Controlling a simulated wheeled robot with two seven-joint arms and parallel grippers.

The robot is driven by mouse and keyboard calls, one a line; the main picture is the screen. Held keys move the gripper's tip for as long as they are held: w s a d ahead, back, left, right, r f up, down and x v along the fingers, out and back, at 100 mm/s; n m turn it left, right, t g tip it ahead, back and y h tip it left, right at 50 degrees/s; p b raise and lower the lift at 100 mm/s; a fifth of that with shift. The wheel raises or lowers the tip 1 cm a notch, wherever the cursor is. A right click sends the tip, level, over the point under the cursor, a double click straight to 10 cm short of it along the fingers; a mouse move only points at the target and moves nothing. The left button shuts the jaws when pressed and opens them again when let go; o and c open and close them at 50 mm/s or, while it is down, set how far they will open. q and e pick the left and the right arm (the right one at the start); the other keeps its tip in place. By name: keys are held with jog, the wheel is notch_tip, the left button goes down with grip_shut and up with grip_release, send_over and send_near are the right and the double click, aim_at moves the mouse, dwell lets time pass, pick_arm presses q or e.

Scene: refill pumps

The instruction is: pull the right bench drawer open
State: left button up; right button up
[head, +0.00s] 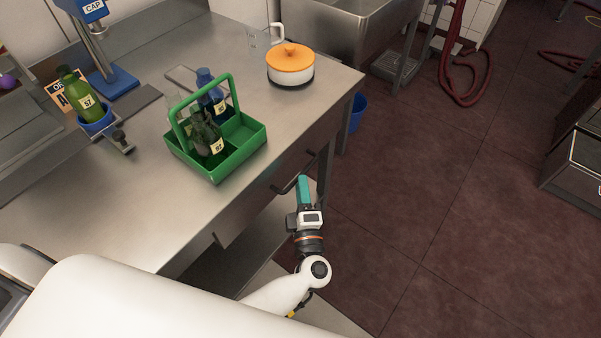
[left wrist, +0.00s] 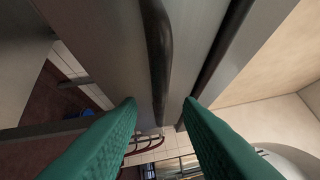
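The steel bench (head: 90,190) has a drawer front (head: 250,205) along its front side, with dark bar handles. One handle (head: 286,186) is just left of my left gripper (head: 304,180), and another (head: 312,154) is further back. In the left wrist view, my left gripper (left wrist: 161,101) has its green fingers apart. A dark bar handle (left wrist: 159,50) on a grey drawer front (left wrist: 105,45) runs down the picture, its lower end between the fingertips. I cannot tell whether it is between the fingers in depth. My right gripper is not seen.
On the bench stand a green bottle carrier (head: 242,150) with bottles, an orange-lidded pot (head: 291,70), a glass jug (head: 262,38), a green bottle (head: 82,98) in a blue holder and a blue stand (head: 112,82). A blue bucket (head: 357,112) is behind the bench corner.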

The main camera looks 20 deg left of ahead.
pick_arm(q)
jog(key=shift+x, duration=2)
grip_shut()
